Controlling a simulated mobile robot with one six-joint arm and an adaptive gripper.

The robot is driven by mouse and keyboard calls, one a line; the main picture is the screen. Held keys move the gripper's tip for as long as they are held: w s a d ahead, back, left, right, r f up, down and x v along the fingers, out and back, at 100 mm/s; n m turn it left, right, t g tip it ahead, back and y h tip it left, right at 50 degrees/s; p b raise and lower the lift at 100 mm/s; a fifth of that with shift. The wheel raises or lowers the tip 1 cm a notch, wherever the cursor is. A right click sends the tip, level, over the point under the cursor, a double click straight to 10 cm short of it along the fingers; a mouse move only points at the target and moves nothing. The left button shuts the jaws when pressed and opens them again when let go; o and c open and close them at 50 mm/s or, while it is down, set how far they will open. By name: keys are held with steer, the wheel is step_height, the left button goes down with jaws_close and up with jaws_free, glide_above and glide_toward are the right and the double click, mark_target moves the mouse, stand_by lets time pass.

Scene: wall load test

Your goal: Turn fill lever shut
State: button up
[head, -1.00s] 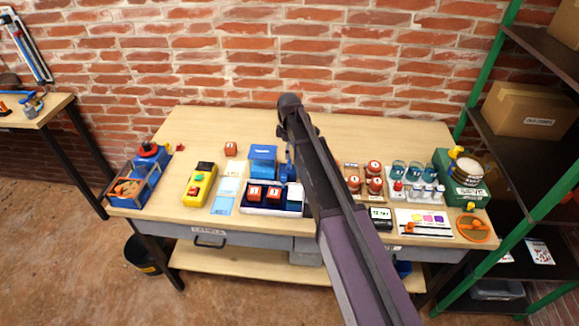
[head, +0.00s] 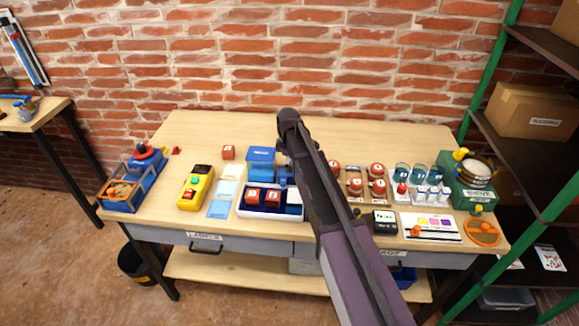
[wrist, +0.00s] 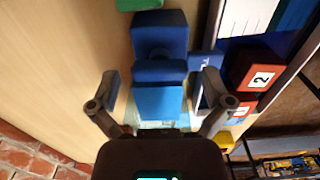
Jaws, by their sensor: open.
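The green unit (head: 472,192) stands at the right end of the bench. A yellow lever-like part (head: 461,154) is on its top left, and another yellow part (head: 477,209) is low on its front. I cannot tell which is the fill lever or how it is set. My gripper (wrist: 160,76) is open in the wrist view, its fingers spread to either side of a blue block-shaped device (wrist: 158,100). I see no grip on it. In the head view my arm hides most of the gripper. The blue device (head: 261,156) shows left of my arm, far from the green unit.
A white-rimmed tray (head: 243,211) with red numbered cubes sits left of my arm. Red-topped jars (head: 377,170), glass beakers (head: 402,170) and a colour card (head: 432,228) stand to the right. The back strip of the bench is clear. A green-posted shelf (head: 490,75) borders the right.

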steer(key=c, duration=1.1)
steer(key=shift+d, duration=0.1)
steer(key=shift+o, duration=0.2)
